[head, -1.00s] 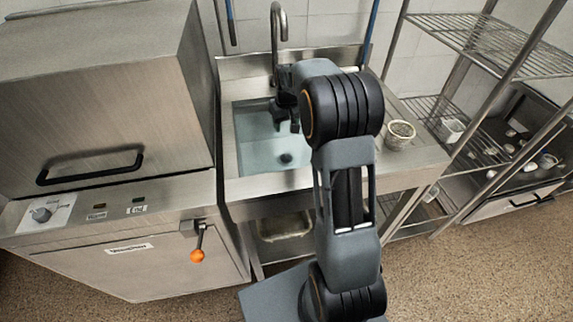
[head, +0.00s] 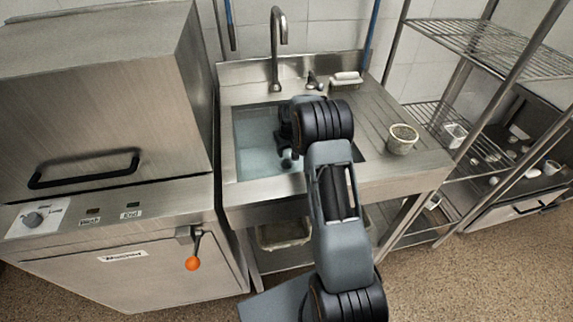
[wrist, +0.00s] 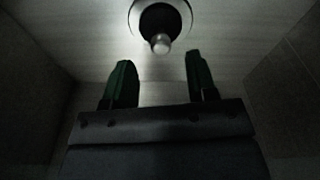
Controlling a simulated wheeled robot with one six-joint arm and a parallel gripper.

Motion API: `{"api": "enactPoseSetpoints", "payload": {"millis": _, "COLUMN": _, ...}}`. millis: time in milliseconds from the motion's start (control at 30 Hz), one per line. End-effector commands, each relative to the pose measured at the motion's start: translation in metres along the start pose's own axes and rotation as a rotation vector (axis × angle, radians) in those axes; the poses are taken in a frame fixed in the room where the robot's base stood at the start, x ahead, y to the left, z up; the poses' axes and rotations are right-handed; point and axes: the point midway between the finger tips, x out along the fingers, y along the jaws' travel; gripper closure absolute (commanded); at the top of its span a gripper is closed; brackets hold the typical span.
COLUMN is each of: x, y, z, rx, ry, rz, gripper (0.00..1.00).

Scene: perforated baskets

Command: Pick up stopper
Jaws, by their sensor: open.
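The stopper (wrist: 161,44) shows in the wrist view at the top centre as a dark round disc with a pale knob, in a light ring at the sink floor. My gripper (wrist: 159,62) is open and empty. Its two dark green fingers are spread to the left and right below the knob in that view, and the knob lies between their lines, apart from both. In the head view my wrist reaches down into the sink basin (head: 256,150), and it largely hides the gripper and the stopper.
Basin walls rise on both sides of the gripper in the wrist view. The faucet (head: 277,45) stands behind the basin. A perforated basket (head: 402,140) sits on the right drainboard. A steel dishwasher (head: 110,245) stands to the left and wire shelves (head: 480,40) to the right.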

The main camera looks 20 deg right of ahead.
Motion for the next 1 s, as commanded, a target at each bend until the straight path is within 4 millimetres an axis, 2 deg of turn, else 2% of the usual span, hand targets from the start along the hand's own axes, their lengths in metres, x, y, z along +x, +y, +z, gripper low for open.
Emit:
{"api": "enactPoseSetpoints", "payload": {"millis": 167, "x": 0.016, "y": -0.001, "z": 0.003, "rx": 0.000, "ry": -0.003, "rz": -0.001, "gripper": 0.48}}
{"api": "enactPoseSetpoints", "payload": {"millis": 400, "x": 0.047, "y": -0.002, "z": 0.006, "rx": 0.000, "ry": -0.004, "rz": -0.001, "gripper": 0.48}}
{"api": "enactPoseSetpoints", "payload": {"millis": 667, "x": 0.050, "y": -0.002, "z": 0.005, "rx": 0.000, "ry": -0.001, "rz": 0.000, "gripper": 0.48}}
{"api": "enactPoseSetpoints", "payload": {"millis": 1000, "x": 0.050, "y": -0.002, "z": 0.006, "rx": 0.000, "ry": -0.001, "rz": 0.000, "gripper": 0.79}}
